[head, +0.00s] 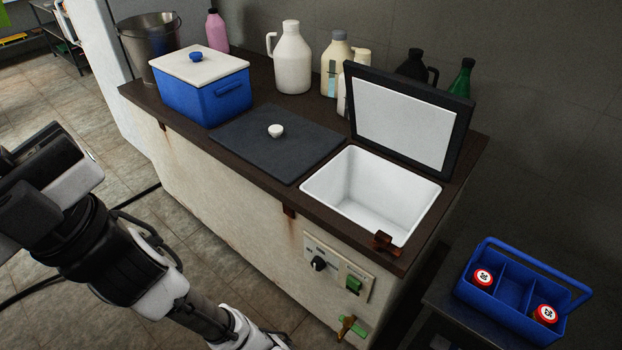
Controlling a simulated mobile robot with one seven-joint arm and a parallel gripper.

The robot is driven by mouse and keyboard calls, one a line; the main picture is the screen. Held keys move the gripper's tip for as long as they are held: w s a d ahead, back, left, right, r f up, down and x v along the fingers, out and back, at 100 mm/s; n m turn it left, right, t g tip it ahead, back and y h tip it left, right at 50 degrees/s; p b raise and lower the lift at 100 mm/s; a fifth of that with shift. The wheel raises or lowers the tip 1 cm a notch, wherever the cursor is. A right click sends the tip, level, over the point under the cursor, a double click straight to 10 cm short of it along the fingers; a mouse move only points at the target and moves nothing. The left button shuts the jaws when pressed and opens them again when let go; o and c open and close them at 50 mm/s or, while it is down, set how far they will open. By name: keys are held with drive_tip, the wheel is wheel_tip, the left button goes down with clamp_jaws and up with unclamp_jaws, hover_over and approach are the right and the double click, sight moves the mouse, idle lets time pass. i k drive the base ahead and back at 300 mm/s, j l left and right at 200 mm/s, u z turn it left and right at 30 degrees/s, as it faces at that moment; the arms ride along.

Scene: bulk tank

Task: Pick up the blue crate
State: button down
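The blue crate (514,289) stands upright at the lower right, on a low dark stand beside the tank. It has compartments and a blue carrying handle. A round red-and-white top (482,278) shows in its left compartment and another (546,314) in its right one. The middle compartment looks empty. My arm crosses the lower left and leaves the frame at the bottom edge. My gripper is not in view, and nothing of mine touches the crate.
The tank counter (265,181) fills the middle, with an open white basin (372,190) and raised lid (404,122). A blue box with a white lid (205,96), a metal bucket (147,43) and several bottles stand on it. Tiled floor (95,105) is clear at left.

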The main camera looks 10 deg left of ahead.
sight(515, 290)
drive_tip(key=i+l+u, duration=0.1)
drive_tip(key=l+u, duration=0.15)
drive_tip(key=l, duration=0.25)
drive_tip(key=l+u, duration=0.3)
drive_tip(key=l, duration=0.2)
drive_tip(key=k+z, duration=0.25)
drive_tip(key=z, duration=0.25)
drive_tip(key=k+l+z, duration=0.15)
drive_tip(key=z, duration=0.35)
drive_tip(key=i+l+z, duration=0.15)
drive_tip(key=z, duration=0.3)
drive_tip(key=l, duration=0.15)
